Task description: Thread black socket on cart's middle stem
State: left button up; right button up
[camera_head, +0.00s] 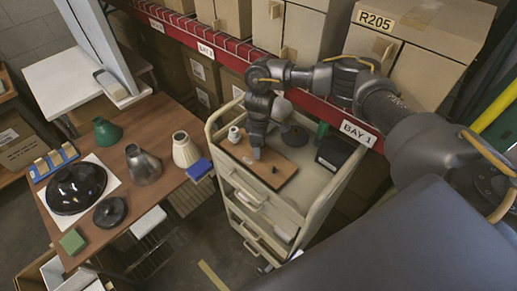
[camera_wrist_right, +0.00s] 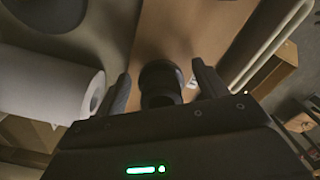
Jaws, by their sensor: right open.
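My right gripper (camera_head: 256,154) reaches down over the brown board (camera_head: 285,177) on the cart in the head view. In the right wrist view, its two fingers (camera_wrist_right: 165,88) stand apart with a black round socket (camera_wrist_right: 160,78) between them. Gaps show beside the socket, so the fingers are not closed on it. A small dark spot (camera_head: 274,170) shows on the board right of the gripper; I cannot tell whether it is the socket. A dark round base (camera_head: 295,136) stands behind the board. I cannot make out the middle stem clearly. My left gripper is not in view.
A small white part (camera_head: 234,134) stands on the board's left, and a white cylinder (camera_wrist_right: 45,85) lies left of my fingers. A black box (camera_head: 333,153) is at the cart's right. The left table (camera_head: 155,130) holds several lamp shades and bases.

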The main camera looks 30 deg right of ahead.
jog(key=shift+d+r+n, duration=0.15)
jog(key=shift+d+n, duration=0.05)
jog(key=shift+n, duration=0.7)
jog(key=shift+w+a+r+n, duration=0.1)
jog(key=shift+w+a+n, duration=0.05)
jog(key=shift+n, duration=0.65)
jog(key=n, duration=0.3)
jog(key=shift+a, duration=0.1)
jog(key=n, duration=0.5)
jog(key=shift+w+n, duration=0.1)
jog(key=shift+n, duration=0.2)
jog(key=n, duration=0.3)
jog(key=shift+n, duration=0.3)
jog(key=n+b, duration=0.2)
jog(key=n, duration=0.1)
jog(key=shift+w+f+n, duration=0.1)
jog(key=shift+f+n, duration=0.2)
notch_tip(320, 180, up, 3)
jog(key=shift+r+p, duration=0.15)
jog(key=shift+p, duration=0.95)
jog(key=shift+r, duration=0.1)
jog(key=r, duration=0.3)
jog(key=shift+s+a+r, duration=0.1)
jog(key=shift+s+r, duration=0.1)
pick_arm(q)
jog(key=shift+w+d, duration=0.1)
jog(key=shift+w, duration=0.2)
pick_arm(e)
jog(key=shift+r, duration=0.6)
jog(key=shift+f, duration=0.1)
